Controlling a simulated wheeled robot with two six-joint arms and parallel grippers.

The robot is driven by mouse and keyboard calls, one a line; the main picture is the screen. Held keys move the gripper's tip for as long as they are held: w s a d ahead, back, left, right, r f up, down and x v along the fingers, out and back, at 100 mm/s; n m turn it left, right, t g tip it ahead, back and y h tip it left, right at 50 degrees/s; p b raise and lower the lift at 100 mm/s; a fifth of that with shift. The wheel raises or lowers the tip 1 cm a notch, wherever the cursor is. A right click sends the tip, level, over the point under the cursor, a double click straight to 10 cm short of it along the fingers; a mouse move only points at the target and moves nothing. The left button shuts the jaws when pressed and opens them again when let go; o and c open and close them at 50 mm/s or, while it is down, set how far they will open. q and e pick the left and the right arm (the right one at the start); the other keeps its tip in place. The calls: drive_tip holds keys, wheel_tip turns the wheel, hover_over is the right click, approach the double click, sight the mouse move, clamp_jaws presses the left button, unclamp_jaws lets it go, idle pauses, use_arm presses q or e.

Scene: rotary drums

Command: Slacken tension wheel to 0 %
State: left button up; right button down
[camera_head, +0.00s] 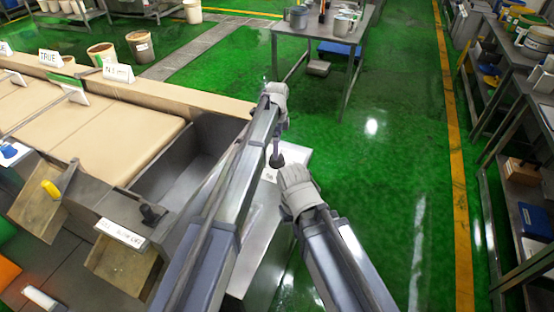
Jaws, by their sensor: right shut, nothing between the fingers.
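No wheel that I can surely tell as the tension wheel shows in the head view. A small dark knob-like piece (276,159) shows between my two hands, by a pale panel (262,205) with a white label. My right gripper (287,173) is shut and empty, just right of and below that dark piece; I cannot tell whether they touch. My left gripper (275,103) is farther up the picture, above the dark piece; its fingers are too small and covered to read. A black knob (152,214) stands on the grey machine frame, beside a white label plate (120,233).
A tan belt or bed (100,135) with a raised rim lies at left. A yellow knob (50,188) and a blue one (9,151) sit along its front. A grey table (300,33) stands at the back, shelving (500,90) at right. Green floor between is clear.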

use_arm(q)
drive_tip(key=shift+w+m, duration=0.3)
drive_tip(key=shift+w, duration=0.25)
drive_tip(key=shift+f, duration=0.1)
drive_tip(key=shift+s+f, duration=0.1)
wheel_tip(320, 180, down, 8)
drive_tip(key=b, duration=0.8)
drive_tip(key=shift+r, duration=0.2)
drive_tip(key=c, duration=1.3)
